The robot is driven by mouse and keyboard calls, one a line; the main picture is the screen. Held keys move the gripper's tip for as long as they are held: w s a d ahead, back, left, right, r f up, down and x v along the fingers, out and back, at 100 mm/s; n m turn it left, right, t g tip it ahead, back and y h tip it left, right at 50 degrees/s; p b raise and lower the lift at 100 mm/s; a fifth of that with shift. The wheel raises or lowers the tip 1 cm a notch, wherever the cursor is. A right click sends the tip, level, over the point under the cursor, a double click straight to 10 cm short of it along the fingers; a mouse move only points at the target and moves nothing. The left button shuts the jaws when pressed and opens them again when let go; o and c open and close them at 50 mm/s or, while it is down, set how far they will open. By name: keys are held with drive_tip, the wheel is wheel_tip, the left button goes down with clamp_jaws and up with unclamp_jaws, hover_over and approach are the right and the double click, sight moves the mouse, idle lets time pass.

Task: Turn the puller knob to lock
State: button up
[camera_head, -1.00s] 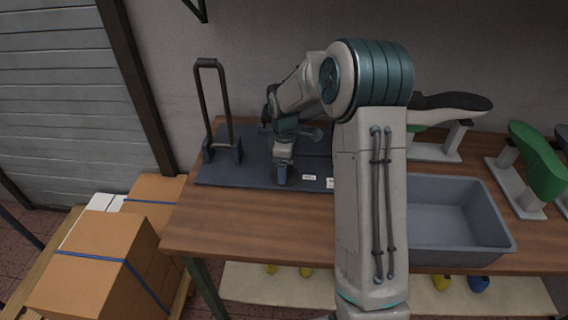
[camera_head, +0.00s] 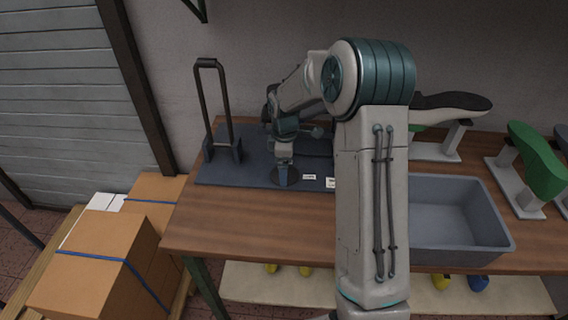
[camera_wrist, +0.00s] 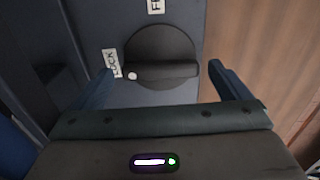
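The puller knob (camera_wrist: 160,55) is a round dark disc with a raised bar across it. It also shows in the head view (camera_head: 285,179) near the front edge of the dark base plate (camera_head: 232,178). A white dot on the left end of the bar points at the LOCK label (camera_wrist: 112,63). Another label (camera_wrist: 156,5), partly cut off, sits at the top of the wrist view. My gripper (camera_wrist: 160,70) is open, with one finger beyond each end of the bar. The fingers appear apart from the knob.
A tall dark handle frame (camera_head: 214,100) stands at the plate's left. A grey bin (camera_head: 455,220) is on the wooden table (camera_head: 240,225) to the right, with shoe lasts on stands behind and beside it. Cardboard boxes (camera_head: 100,260) are at lower left.

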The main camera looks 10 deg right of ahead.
drive_tip(key=shift+r, duration=0.1)
wheel_tip(320, 180, up, 8)
drive_tip(key=p, duration=0.5)
drive_tip(key=shift+p, duration=0.4)
drive_tip(key=s+r+m+t, duration=0.2)
drive_tip(key=s+r+m, duration=0.5)
drive_tip(key=s+r, duration=0.6)
drive_tip(key=s+m+t, duration=0.1)
drive_tip(key=s+m, duration=0.6)
drive_tip(key=s, duration=0.9)
drive_tip(key=shift+m, duration=0.3)
